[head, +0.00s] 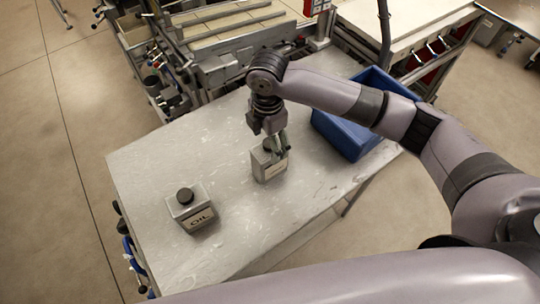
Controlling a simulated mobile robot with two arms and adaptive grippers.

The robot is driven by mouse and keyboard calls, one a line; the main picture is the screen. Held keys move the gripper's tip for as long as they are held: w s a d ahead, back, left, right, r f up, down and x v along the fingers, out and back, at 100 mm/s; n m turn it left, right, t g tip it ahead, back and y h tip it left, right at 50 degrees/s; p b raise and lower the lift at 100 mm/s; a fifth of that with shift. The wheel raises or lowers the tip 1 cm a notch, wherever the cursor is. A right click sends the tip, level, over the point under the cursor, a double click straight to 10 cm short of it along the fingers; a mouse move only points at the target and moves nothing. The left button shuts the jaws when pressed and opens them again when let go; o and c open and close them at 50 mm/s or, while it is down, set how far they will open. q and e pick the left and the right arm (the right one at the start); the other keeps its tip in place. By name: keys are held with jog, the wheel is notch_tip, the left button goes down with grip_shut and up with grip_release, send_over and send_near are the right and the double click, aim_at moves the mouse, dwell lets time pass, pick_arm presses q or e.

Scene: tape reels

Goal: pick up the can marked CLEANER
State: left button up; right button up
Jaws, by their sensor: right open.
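A grey metal can (270,172) stands upright near the middle of the table, with a pale label on its front too small to read surely. My right gripper (276,152) points down at the top of this can, its open fingers at the cap. I cannot tell whether they touch it. My left gripper is out of view.
The grey worktable (150,170) has bare surface around both cans. A blue bin (345,135) stands at its right end, partly behind my right arm. Workbenches with machinery (215,68) stand close behind the table.

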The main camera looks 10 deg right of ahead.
aim_at(264, 172)
jog(key=shift+f, duration=1.3)
jog(key=f, duration=0.1)
jog(key=f+p, duration=0.2)
jog(key=f, duration=0.1)
jog(key=shift+d+f, duration=0.1)
jog(key=shift+d, duration=0.2)
jog(key=shift+f, duration=0.5)
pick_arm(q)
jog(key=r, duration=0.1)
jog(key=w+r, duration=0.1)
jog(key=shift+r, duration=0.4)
pick_arm(e)
jog(key=shift+c, duration=0.6)
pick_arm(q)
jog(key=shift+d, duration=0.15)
pick_arm(e)
jog(key=c, duration=1.5)
